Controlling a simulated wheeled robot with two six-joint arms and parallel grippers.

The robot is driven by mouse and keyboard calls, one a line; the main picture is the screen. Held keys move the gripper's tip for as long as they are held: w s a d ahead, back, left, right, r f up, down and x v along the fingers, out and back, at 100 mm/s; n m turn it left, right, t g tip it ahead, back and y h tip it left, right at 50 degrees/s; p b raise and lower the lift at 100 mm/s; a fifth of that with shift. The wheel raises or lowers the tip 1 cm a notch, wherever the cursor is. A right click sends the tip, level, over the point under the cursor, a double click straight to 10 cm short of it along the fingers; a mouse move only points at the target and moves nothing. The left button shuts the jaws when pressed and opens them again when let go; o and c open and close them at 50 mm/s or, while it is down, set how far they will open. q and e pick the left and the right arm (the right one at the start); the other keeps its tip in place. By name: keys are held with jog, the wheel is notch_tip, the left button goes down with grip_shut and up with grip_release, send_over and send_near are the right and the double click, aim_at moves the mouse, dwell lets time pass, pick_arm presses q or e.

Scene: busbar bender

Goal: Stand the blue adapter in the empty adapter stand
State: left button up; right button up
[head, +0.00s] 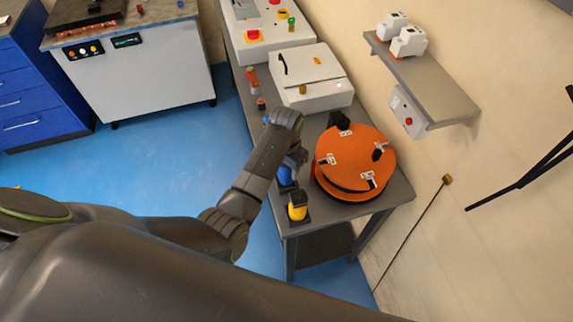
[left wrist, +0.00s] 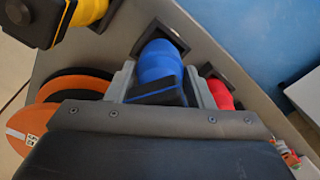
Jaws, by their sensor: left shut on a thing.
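The blue adapter (left wrist: 160,62) is between the two fingers of my left gripper (left wrist: 161,84), which is shut on it. Its far end overlaps a dark square adapter stand (left wrist: 146,37) on the grey table; I cannot tell whether it is fully seated. In the head view, the blue adapter (head: 285,176) shows just below my left gripper (head: 296,157), near the table's left edge. A yellow adapter (head: 297,207) stands in front of it, and a red adapter (left wrist: 220,93) sits in a stand beside it in the left wrist view. My right gripper is not in view.
An orange round drum (head: 352,155) with labels and black clips stands right of my gripper on the grey table (head: 399,192). A white box (head: 313,80) is behind. A wall shelf (head: 425,85) overhangs at the right. Blue floor lies open left.

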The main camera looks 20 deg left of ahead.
pick_arm(q)
jog(key=shift+f+b, duration=0.4)
jog(key=shift+f, duration=0.9)
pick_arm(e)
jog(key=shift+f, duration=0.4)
pick_arm(q)
jog(key=o, duration=1.2)
jog(key=shift+c, duration=0.2)
